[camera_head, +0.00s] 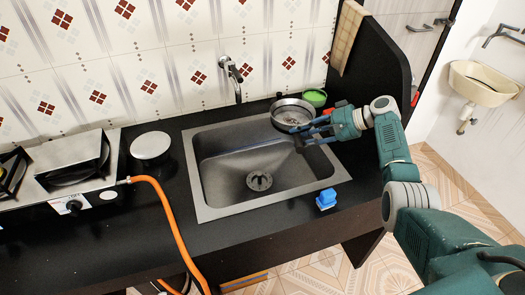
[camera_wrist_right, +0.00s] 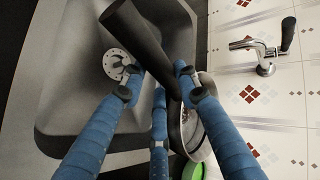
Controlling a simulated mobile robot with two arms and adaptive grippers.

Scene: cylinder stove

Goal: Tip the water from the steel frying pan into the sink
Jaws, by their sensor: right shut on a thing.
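The steel frying pan (camera_head: 293,113) is in the air over the back right corner of the sink (camera_head: 208,185), its open side facing up toward the head camera. Something pale shows inside it, but I cannot tell how much water it holds. My right gripper (camera_head: 311,131) is shut on the pan's dark handle. In the right wrist view the handle (camera_wrist_right: 137,32) passes between the blue fingers of the right gripper (camera_wrist_right: 158,76), and the pan (camera_wrist_right: 208,125) is partly hidden behind a finger. The sink basin (camera_wrist_right: 75,60) and its drain lie at left there. My left gripper is out of view.
A wall tap (camera_head: 234,80) stands behind the sink. A green bowl (camera_head: 315,97) is close behind the pan. A blue object (camera_head: 326,199) sits right of the sink's front. A round white-topped item (camera_head: 150,146) and a stove (camera_head: 60,165) with an orange hose (camera_head: 170,215) are left.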

